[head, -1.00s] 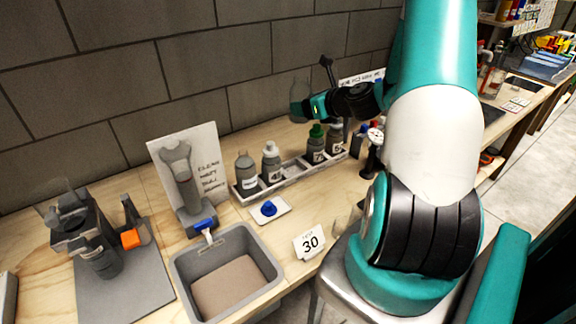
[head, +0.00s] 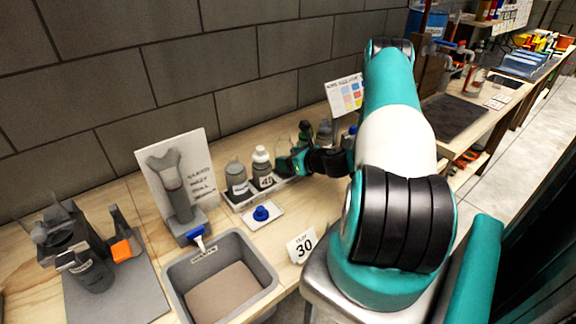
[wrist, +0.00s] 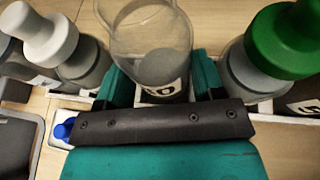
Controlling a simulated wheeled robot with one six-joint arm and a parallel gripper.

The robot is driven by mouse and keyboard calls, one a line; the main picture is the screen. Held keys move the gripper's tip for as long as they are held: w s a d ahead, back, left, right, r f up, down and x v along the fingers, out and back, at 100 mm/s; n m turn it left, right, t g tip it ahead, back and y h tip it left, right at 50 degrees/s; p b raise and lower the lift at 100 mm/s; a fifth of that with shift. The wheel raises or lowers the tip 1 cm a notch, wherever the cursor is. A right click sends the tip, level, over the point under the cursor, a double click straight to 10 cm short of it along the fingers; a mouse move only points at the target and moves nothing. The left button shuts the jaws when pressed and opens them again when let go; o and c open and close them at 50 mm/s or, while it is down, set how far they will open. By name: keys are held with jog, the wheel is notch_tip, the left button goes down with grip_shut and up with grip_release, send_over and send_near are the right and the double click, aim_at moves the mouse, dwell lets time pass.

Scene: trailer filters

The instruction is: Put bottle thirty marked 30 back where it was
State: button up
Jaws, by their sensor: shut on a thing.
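My gripper (head: 288,163) is down at the bottle rack (head: 238,204). In the wrist view its teal fingers (wrist: 160,88) are shut on a clear-topped, capless grey bottle (wrist: 150,30). Its label is partly hidden; only a figure like 0 shows. The held bottle is upright between a white-capped bottle (wrist: 60,50) on the left and a green-capped bottle (wrist: 280,45) on the right. It is over or in the rack's gap; I cannot tell if its base touches. A blue cap (head: 262,213) lies on a white pad in front of the rack.
A card marked 30 (head: 302,245) stands on the bench front. A grey bin (head: 268,268) is at the front, with a sign board (head: 205,150) behind it. A dark device (head: 88,265) is at the left. Neighbouring bottles stand close to both fingers.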

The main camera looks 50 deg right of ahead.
jog(key=shift+f, duration=1.35)
jog(key=shift+f, duration=0.1)
jog(key=shift+f, duration=0.15)
jog(key=o, duration=0.9)
